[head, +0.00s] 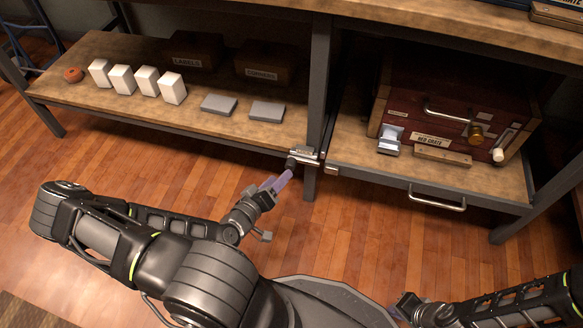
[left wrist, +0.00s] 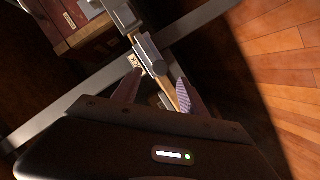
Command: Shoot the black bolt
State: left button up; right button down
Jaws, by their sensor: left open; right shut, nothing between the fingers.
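The bolt (head: 304,155) is a small metal slide fitting with a dark knob, on the shelf's front edge by the middle post. In the left wrist view the bolt (left wrist: 146,48) lies just beyond my fingertips. My left gripper (head: 284,178) is open, its pale purple fingers pointing up at the knob. In the left wrist view the left gripper (left wrist: 155,88) has one finger on either side of the bolt's near end; whether they touch it I cannot tell. My right gripper (head: 404,303) is low at the bottom edge, shut and empty.
A small metal piece (head: 331,170) sits right of the post. A red crate (head: 450,100) stands on the right shelf above a handle (head: 438,203). The wooden floor in front is clear.

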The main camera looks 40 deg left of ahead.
aim_at(290, 167)
pick_arm(q)
jog(key=b+x, duration=0.2)
jog(key=x, duration=0.5)
jog(key=shift+w+f, duration=0.1)
jog(key=shift+w, duration=0.1)
jog(key=shift+c, duration=0.4)
grip_shut()
dwell(0.8)
